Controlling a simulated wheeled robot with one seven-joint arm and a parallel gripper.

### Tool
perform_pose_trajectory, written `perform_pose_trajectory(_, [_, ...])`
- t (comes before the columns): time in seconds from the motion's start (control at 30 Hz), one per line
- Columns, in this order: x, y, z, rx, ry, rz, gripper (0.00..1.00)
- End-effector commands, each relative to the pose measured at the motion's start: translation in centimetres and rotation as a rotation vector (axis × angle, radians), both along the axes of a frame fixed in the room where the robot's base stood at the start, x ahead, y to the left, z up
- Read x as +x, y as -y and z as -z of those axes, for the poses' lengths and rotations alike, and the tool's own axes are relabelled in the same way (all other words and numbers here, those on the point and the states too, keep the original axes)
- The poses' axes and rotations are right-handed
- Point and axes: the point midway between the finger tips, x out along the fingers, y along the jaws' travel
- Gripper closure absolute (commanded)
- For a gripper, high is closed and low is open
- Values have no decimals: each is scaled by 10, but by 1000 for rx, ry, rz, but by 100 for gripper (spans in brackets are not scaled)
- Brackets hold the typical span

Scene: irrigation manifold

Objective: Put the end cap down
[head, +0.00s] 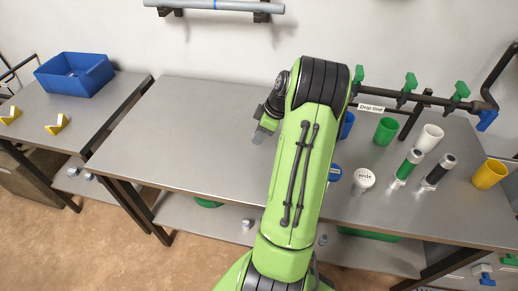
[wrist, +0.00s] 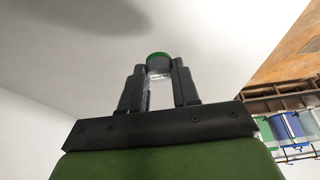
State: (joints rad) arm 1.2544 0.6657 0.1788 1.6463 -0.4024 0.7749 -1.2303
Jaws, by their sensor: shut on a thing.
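My gripper (wrist: 159,82) is shut on the end cap (wrist: 158,62), a small dark round piece with a green rim, held between the fingertips in the wrist view. In the head view my gripper (head: 263,124) hangs over the middle of the workbench (head: 180,125), left of my green arm. The cap is too small there to make out clearly, and I cannot tell its height above the bench top.
A blue bin (head: 75,74) is on the left table. The bench's left part is clear.

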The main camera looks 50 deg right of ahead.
Motion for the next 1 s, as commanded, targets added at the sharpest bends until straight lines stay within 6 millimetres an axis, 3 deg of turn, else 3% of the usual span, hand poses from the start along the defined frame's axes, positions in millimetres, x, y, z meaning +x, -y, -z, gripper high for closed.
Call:
perform_pose_trajectory(0.2, [0,-1,45,2,-2,1,100])
perform_pose_trajectory(0.57, [0,0,50,-1,-1,1,100])
perform_pose_trajectory(0.6, [0,0,50,-1,-1,1,67])
perform_pose_trajectory(0.73, [0,0,49,-1,-1,1,47])
perform_pose_trajectory(1.0, [0,0,49,-1,-1,1,44])
